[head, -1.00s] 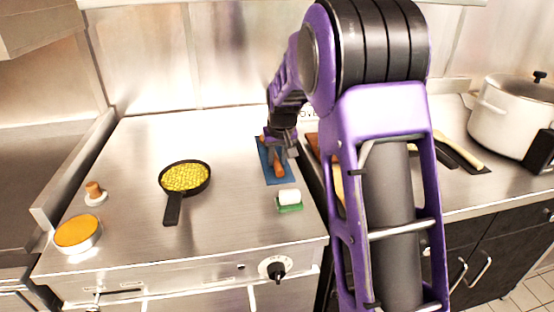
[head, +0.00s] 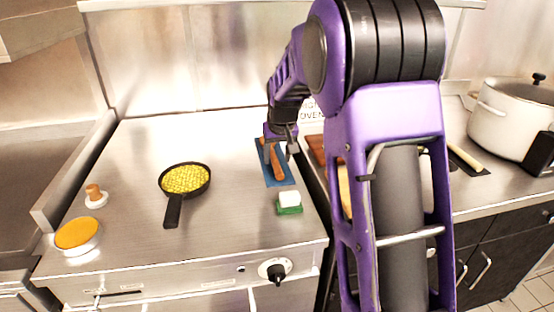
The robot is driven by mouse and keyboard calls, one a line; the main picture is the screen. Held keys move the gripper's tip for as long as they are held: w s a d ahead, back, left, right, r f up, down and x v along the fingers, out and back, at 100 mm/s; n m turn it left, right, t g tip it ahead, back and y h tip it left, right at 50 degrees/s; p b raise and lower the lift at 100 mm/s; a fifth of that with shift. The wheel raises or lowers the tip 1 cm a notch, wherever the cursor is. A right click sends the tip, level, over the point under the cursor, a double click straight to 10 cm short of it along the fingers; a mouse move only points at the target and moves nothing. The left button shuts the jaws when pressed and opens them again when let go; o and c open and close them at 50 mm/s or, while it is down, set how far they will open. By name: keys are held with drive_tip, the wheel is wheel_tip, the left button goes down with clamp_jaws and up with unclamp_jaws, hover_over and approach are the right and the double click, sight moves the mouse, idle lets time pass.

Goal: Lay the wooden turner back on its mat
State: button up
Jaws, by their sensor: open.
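The wooden turner (head: 276,164) lies lengthwise on the blue mat (head: 286,180) at the right part of the steel cooktop. Its brown handle points toward the front. My gripper (head: 281,146) is open, just above and behind the turner's middle, and hides part of it and of the mat's far half. I cannot tell whether a finger touches the turner.
A black pan with yellow food (head: 185,180) sits left of the mat. A green-and-white sponge (head: 289,202) lies just in front of the mat. A tin of orange contents (head: 78,235) and a small wooden-knobbed item (head: 95,195) stand at left. A white pot (head: 510,115) stands far right.

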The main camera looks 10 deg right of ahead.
drive_tip(key=p+v, duration=0.1)
drive_tip(key=v, duration=0.8)
drive_tip(key=shift+s+r, duration=0.15)
drive_tip(key=shift+r, duration=0.2)
